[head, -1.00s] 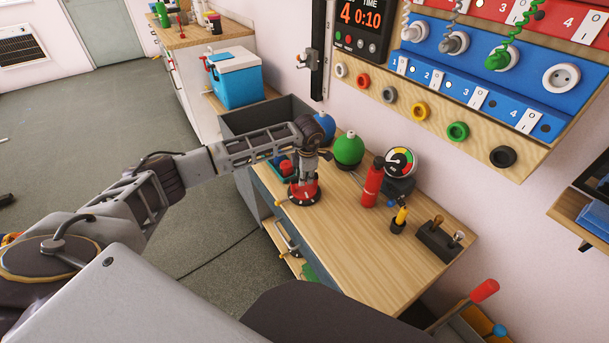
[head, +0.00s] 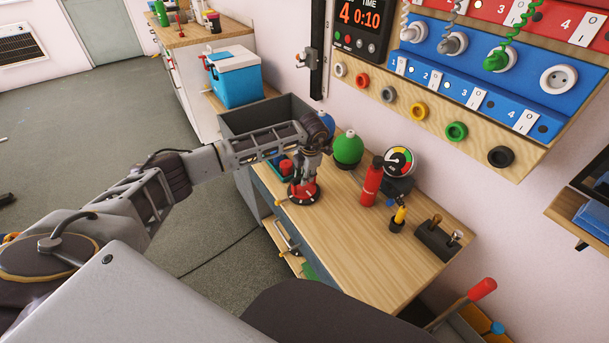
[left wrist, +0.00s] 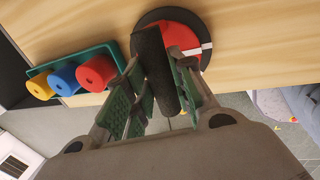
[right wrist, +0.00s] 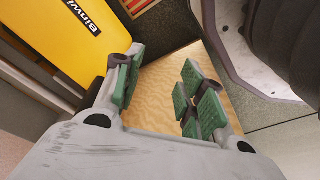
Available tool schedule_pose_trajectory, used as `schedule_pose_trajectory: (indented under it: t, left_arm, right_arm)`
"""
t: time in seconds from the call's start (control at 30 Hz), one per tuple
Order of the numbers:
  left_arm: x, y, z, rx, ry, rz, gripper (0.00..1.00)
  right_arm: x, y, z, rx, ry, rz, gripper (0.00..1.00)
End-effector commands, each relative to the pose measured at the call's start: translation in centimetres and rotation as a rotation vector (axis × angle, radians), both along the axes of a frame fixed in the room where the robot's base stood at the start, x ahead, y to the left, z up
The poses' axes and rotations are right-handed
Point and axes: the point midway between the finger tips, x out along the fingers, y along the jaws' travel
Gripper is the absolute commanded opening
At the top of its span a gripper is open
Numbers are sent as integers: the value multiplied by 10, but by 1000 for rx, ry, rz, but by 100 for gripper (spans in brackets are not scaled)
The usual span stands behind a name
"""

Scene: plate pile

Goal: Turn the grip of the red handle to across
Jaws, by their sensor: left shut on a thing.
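The red handle has a red round body with a white mark on a dark round base (left wrist: 148,17). Its red part (left wrist: 181,38) shows in the left wrist view, and it stands on the wooden bench top in the head view (head: 303,196). My left gripper (left wrist: 157,98) is over it, fingers shut on its dark bar-shaped grip (left wrist: 153,58). In the head view the left gripper (head: 304,178) points down onto the handle and hides most of the grip. My right gripper (right wrist: 155,88) is open and empty in the right wrist view.
A teal tray (left wrist: 112,52) with yellow, blue and red cylinders lies beside the handle. A green round object (head: 348,150), a red bottle (head: 371,184) and a gauge (head: 399,162) stand to the right. A yellow box (right wrist: 75,45) is near my right gripper.

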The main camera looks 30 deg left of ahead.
Motion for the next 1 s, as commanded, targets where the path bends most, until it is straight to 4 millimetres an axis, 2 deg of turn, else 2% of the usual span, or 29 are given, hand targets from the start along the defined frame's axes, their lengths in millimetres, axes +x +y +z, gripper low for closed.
schedule_pose_trajectory:
  t: [0.07, 0.1, 0.23, 0.67, 0.87, 1.0]
  left_arm:
    - [0, 0, 1, 0, -1, 0, 1]
    - [0, 0, 1, 0, -1, 0, 28]
    - [0, 0, 0, 0, 0, 0, 45]
    - [0, 0, 2, 0, -1, -1, 46]
    - [-1, -3, 15, 0, -1, -1, 46]
    - [-3, -5, 32, 0, -2, -1, 46]
  right_arm:
    - [0, 0, 0, 0, 1, 0, 40]
    - [0, 0, 0, 0, 1, 0, 40]
    - [0, 0, 0, 0, 2, 0, 40]
    - [1, -2, 1, -3, 0, 0, 40]
    - [0, -1, 1, -1, 1, 1, 40]
    - [0, 0, 1, -1, 1, 1, 40]
